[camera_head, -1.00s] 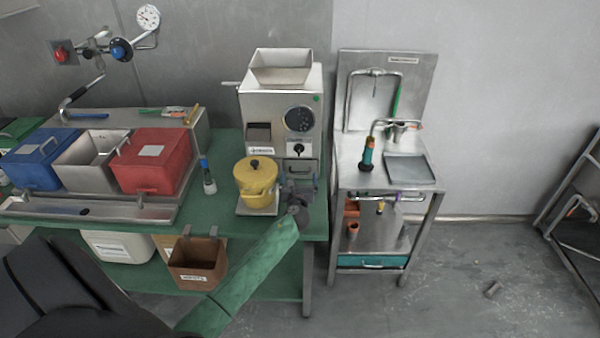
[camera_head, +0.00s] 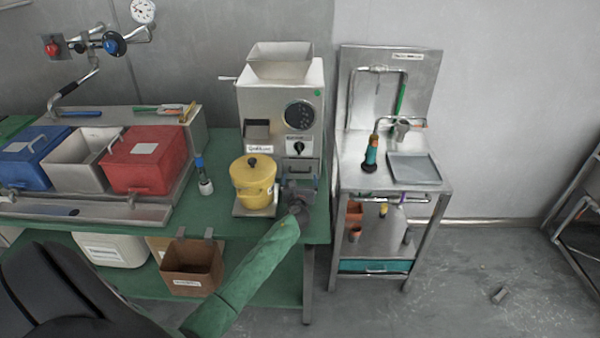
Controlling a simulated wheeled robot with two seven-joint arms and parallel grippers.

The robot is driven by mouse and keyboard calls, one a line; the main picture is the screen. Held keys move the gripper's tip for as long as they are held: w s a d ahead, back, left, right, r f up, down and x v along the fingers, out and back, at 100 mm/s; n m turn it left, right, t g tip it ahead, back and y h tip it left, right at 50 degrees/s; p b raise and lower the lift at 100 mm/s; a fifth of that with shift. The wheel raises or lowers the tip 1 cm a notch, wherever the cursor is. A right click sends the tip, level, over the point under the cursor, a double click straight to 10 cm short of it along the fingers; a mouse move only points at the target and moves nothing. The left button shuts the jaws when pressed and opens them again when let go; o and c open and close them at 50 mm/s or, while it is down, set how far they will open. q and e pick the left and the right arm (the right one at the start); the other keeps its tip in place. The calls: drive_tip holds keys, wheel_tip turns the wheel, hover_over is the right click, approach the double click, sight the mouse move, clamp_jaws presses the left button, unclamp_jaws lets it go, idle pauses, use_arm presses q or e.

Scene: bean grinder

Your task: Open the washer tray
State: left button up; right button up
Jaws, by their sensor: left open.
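The grey machine (camera_head: 255,100) with a hopper on top stands at the right end of the green bench. A shallow drawer-like tray front (camera_head: 303,165) shows low on its right side, below the black knob. I take this for the washer tray, but its label is too small to read. It looks shut against the machine. My left arm, in a green sleeve, reaches up from the bottom. My left gripper (camera_head: 299,187) is open, just in front of and below the tray front. Whether its fingers touch the tray is hard to tell. My right gripper is not in view.
A yellow pot (camera_head: 254,182) stands close left of my gripper. A brown bin (camera_head: 192,268) hangs at the bench front. Red (camera_head: 148,160) and blue (camera_head: 28,160) boxes stand at left. A metal cart (camera_head: 388,165) stands right of the bench, with open floor beyond.

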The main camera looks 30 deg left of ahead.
sight(300, 172)
use_arm(q)
drive_tip(key=shift+p+x, duration=0.35)
drive_tip(key=shift+x, duration=1.95)
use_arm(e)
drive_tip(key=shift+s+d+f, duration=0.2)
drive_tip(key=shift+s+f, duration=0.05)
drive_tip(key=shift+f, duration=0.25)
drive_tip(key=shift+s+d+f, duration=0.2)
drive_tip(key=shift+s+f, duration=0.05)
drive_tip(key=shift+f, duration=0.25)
use_arm(q)
drive_tip(key=shift+d, duration=0.1)
drive_tip(key=c, duration=1.3)
drive_tip(key=shift+o, duration=0.2)
drive_tip(key=shift+s, duration=0.1)
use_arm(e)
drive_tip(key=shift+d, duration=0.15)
